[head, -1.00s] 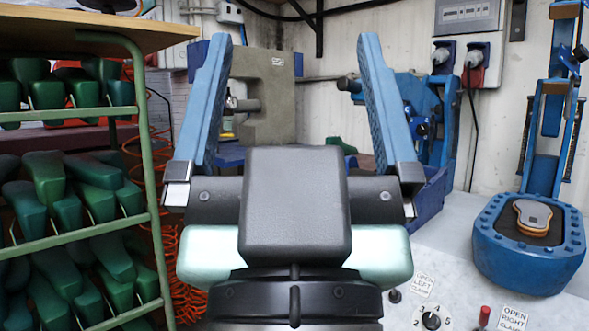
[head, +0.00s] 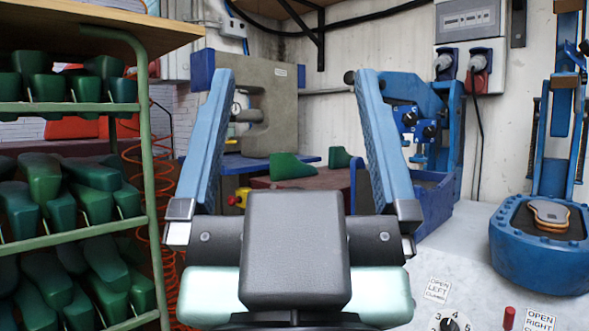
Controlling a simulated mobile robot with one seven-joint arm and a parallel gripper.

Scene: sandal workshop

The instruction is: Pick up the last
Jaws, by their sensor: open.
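My gripper (head: 294,78) is open and empty, its two blue fingers pointing up and away in the head view. Between the fingers, farther back, a green last (head: 292,167) rests on a dark reddish-brown surface (head: 318,180). A second, smaller-looking green piece, perhaps another last (head: 340,157), sits just behind it to the right. Both are beyond the gripper and apart from it. My gripper body hides the lower part of that surface. Several more green lasts (head: 45,175) lie on a rack at the left.
The green-framed rack (head: 150,200) with a wooden top stands close on the left. A grey press (head: 262,105) and a blue machine (head: 432,180) stand behind. A blue clamp station (head: 540,250) holds a sole at the right, beside a light panel with knobs (head: 452,322).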

